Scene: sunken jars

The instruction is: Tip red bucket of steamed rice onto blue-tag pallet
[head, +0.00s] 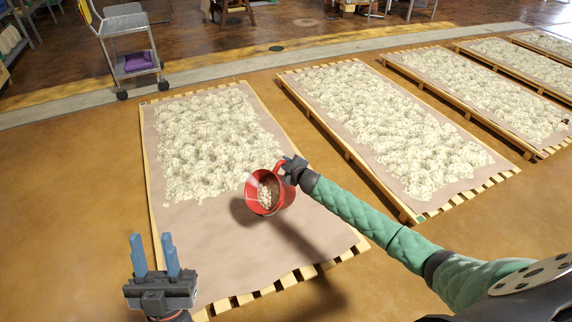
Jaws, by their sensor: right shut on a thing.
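My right gripper (291,168) is shut on the rim side of a red bucket (282,197). The bucket is tilted with its mouth facing me and the left, and a little pale rice shows inside. It hangs above the front part of the nearest pallet (240,302), and its shadow falls on the cloth. That pallet's brown cloth (210,240) bears a broad layer of rice (210,140) on its far part; its near part is bare. My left gripper (155,256) is open and empty near the pallet's front left corner.
A second rice-covered pallet (455,202) stands to the right, with further ones (545,152) beyond. Strips of bare floor lie between them. A metal trolley (130,42) with a purple item stands at the back left. The floor at the left is clear.

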